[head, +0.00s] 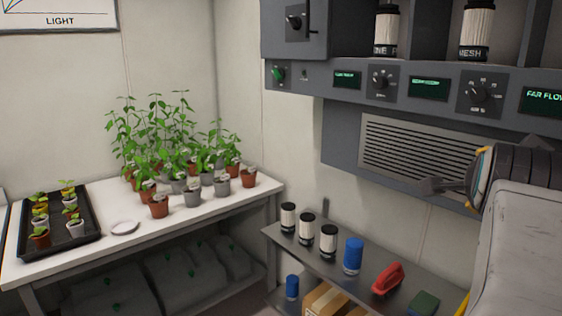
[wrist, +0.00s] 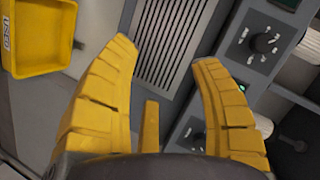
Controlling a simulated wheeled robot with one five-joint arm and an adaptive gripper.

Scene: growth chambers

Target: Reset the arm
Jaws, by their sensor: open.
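My arm reaches in from the right side of the head view, in front of the grey control panel with its vent grille. In the wrist view my gripper (wrist: 163,62) shows as two yellow fingers spread wide apart. It is open, with nothing between the fingers. The vent grille (wrist: 172,42) and the grey panel (wrist: 255,50) with a knob lie beyond the fingertips.
A white table (head: 150,243) holds potted plants, a black seedling tray (head: 88,240) and a white dish (head: 124,227). A grey shelf (head: 275,236) carries jars, a blue container (head: 352,256) and a red-handled tool (head: 388,279). A yellow bin (wrist: 40,66) shows in the wrist view.

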